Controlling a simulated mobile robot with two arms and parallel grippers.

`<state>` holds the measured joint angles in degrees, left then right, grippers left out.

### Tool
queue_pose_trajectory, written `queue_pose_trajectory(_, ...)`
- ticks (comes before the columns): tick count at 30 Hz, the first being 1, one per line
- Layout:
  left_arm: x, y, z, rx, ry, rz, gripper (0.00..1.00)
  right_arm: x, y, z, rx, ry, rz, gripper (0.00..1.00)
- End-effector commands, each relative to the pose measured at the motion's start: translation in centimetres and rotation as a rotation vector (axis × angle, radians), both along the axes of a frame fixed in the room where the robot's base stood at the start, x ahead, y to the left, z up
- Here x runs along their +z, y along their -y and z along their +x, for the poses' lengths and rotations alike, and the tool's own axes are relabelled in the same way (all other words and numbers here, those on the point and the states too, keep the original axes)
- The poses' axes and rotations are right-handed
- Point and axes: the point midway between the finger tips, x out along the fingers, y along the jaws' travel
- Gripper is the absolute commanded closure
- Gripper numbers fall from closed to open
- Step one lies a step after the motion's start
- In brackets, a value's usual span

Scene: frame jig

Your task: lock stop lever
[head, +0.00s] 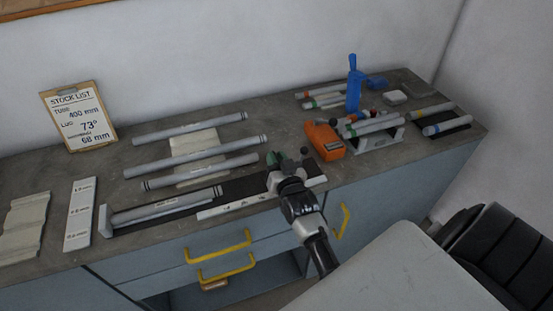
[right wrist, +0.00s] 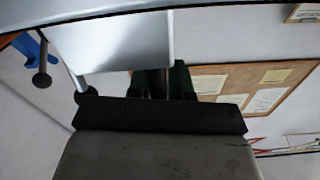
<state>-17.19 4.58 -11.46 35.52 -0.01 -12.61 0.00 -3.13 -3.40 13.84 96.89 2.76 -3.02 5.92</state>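The frame jig is a long dark rail (head: 240,190) near the front of the bench, with a grey tube (head: 165,207) lying along its left part. A green stop block (head: 276,162) is at its right part, largely behind my right gripper. A small dark round knob (head: 304,150) stands beside the block, probably the lever's end; a dark knob on a stem (right wrist: 41,79) also shows in the right wrist view. My right gripper (head: 285,180) is at the stop block. Its fingertips are hidden, so its opening and any contact cannot be told. My left gripper is out of view.
Several loose tubes (head: 190,127) lie behind the jig. A white scale strip (head: 235,205) runs along its front. To the right are an orange device (head: 324,140), a tube rack (head: 372,140) and a blue upright tool (head: 354,88). Yellow drawer handles (head: 225,268) project below the bench edge.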

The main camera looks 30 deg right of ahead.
Motion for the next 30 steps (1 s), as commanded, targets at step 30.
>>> queue_pose_trajectory(30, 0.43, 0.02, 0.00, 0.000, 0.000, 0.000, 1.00, 0.00, -0.21, 0.03, 0.001, 0.001, 0.002, 0.62)
